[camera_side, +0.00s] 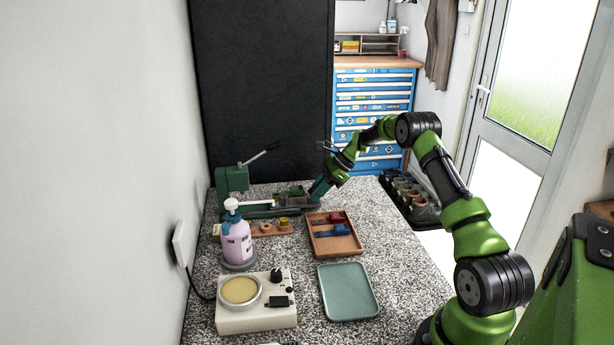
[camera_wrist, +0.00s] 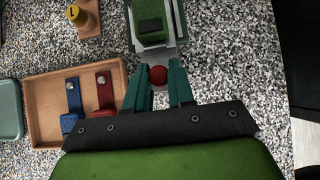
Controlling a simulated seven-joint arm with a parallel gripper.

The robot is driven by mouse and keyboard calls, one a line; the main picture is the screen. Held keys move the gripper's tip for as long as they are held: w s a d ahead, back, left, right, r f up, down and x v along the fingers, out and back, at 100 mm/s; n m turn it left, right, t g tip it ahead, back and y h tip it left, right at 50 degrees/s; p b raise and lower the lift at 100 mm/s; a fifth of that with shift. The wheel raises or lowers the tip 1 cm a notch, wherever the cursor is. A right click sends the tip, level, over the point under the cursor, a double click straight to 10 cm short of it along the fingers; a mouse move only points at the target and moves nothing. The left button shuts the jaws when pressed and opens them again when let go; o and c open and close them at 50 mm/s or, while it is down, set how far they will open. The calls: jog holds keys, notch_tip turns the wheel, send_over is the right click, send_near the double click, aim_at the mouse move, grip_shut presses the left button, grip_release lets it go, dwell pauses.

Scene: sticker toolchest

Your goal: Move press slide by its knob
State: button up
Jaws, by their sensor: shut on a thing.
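The press (camera_side: 232,184) is green and stands at the back left of the speckled counter, with a lever angled up to the right. Its slide (camera_side: 292,192) runs to the right along the press base. In the wrist view the slide's end (camera_wrist: 150,27) carries a green block with a dark top, on a pale plate. A red round knob (camera_wrist: 158,75) sits at the near end of the slide. My gripper (camera_wrist: 158,80) has its two green fingers shut on the knob, one on each side. In the side view my gripper (camera_side: 318,190) hides the knob.
A wooden tray (camera_side: 350,248) with blue and red pieces lies just in front of the gripper. A green tray (camera_side: 347,292), a pump bottle (camera_side: 236,240) and a cream heater-like device (camera_side: 256,318) stand nearer.

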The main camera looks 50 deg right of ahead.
jog(key=shift+s+d, duration=1.05)
jog(key=shift+d, duration=0.05)
jog(key=o, duration=0.7)
jog(key=shift+r, duration=0.15)
jog(key=shift+r, duration=2.85)
jog(key=shift+a, duration=0.1)
